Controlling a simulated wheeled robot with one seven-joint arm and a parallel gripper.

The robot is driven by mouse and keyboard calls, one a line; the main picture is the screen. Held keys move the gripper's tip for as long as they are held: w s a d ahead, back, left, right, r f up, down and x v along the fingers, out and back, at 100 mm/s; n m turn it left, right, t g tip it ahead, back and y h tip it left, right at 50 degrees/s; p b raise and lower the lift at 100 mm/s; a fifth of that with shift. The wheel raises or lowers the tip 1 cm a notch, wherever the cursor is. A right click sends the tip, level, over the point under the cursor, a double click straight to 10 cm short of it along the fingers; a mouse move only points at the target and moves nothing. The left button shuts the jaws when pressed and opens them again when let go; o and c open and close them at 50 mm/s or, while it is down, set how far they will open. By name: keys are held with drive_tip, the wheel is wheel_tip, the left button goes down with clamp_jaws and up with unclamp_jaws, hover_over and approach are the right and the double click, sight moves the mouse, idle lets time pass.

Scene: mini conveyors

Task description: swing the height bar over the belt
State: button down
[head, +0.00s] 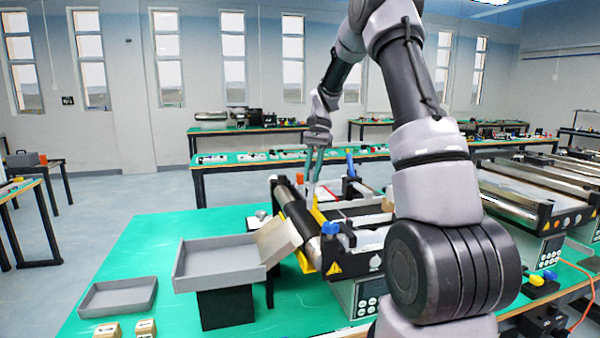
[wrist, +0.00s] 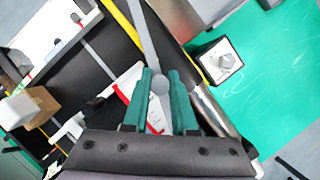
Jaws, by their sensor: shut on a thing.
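My gripper (head: 313,172) is over the near left part of the middle conveyor (head: 335,268) in the head view. In the wrist view my gripper (wrist: 159,84) has its green fingers closed around a grey round knob. A narrow grey bar, which I take to be the height bar (wrist: 147,38), runs from there to the top edge. The dark belt (wrist: 112,52) shows to its left. The fingers hide part of the bar, and the head view is too small to tell its exact angle over the belt.
A grey tray (head: 181,262) on a black stand is at the conveyor's left end, with a lower tray (head: 83,301) beside it. A small brown box (wrist: 45,103) is at the left in the wrist view. The green tabletop (head: 150,232) is clear at the back left.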

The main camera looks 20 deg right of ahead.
drive_tip(key=shift+s+d+n+g+h, duration=0.15)
drive_tip(key=shift+s+d+n+h, duration=0.2)
drive_tip(key=shift+d+n, duration=0.9)
drive_tip(key=shift+s+d+n+g+h, duration=0.15)
drive_tip(key=shift+d+n+h, duration=0.3)
drive_tip(key=shift+d+n, duration=0.75)
drive_tip(key=shift+d+m, duration=0.25)
drive_tip(key=c, duration=0.7)
unclamp_jaws()
drive_tip(key=shift+w, duration=0.1)
drive_tip(key=v, duration=1)
drive_tip(key=shift+w+d+r, duration=0.1)
drive_tip(key=shift+w+r, duration=0.1)
drive_tip(key=shift+r, duration=0.15)
